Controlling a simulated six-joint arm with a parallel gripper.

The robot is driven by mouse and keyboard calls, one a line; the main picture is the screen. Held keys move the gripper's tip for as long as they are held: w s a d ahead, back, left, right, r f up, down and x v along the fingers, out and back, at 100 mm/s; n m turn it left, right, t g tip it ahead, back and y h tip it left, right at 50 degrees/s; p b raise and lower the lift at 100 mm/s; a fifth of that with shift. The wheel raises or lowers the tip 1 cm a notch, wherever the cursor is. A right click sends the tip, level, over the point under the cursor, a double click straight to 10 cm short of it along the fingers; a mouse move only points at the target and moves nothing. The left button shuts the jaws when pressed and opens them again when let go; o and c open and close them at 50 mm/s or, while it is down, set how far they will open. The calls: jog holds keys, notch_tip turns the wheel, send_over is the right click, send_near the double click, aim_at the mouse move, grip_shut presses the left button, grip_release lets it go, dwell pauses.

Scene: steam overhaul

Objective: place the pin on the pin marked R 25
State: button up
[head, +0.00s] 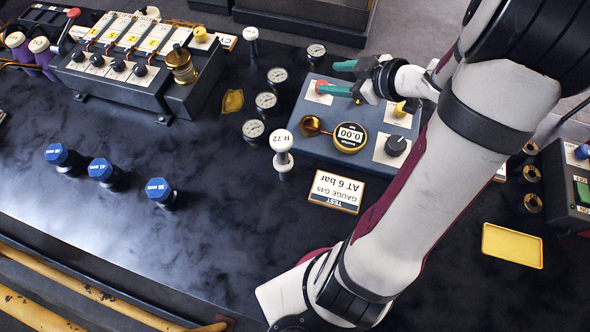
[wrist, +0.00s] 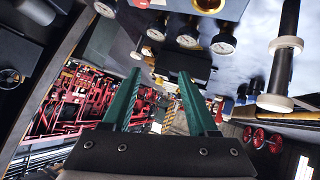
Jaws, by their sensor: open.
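A pin with a round white head (head: 281,140) stands left of the grey console. Its lettering seems to read R 72; I cannot make out R 25 on any pin. A second white disc shows just below that head, and I cannot tell whether it belongs to the same pin. Another white-topped pin (head: 251,34) stands at the back. In the wrist view a dark shaft with white discs (wrist: 285,46) shows at the right. My gripper (head: 342,78), with teal fingers, is open and empty above the console's far left corner, apart from the pins. Its fingers (wrist: 160,90) also show in the wrist view.
The grey console (head: 318,135) carries a red button (head: 322,88), a 0.00 display (head: 350,136) and knobs. Several gauges (head: 265,101) stand left of it, a TEST sign (head: 335,191) in front. Blue-capped posts (head: 160,189) stand left. A yellow tray (head: 512,245) lies right. The front-left bench is clear.

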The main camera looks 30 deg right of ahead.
notch_tip(320, 180, up, 6)
jog(key=w+d+m+g+h, duration=0.1)
jog(key=d+m+g+h, duration=0.1)
jog(key=m+h, duration=0.5)
jog(key=s+a+f+m+g+y, duration=0.2)
jog(key=s+a+m+g+y, duration=0.3)
jog(key=s+a, duration=1.6)
jog(key=a+g, duration=0.3)
jog(key=shift+s+a+m+y, duration=0.2)
jog(key=shift+s+m+y, duration=0.2)
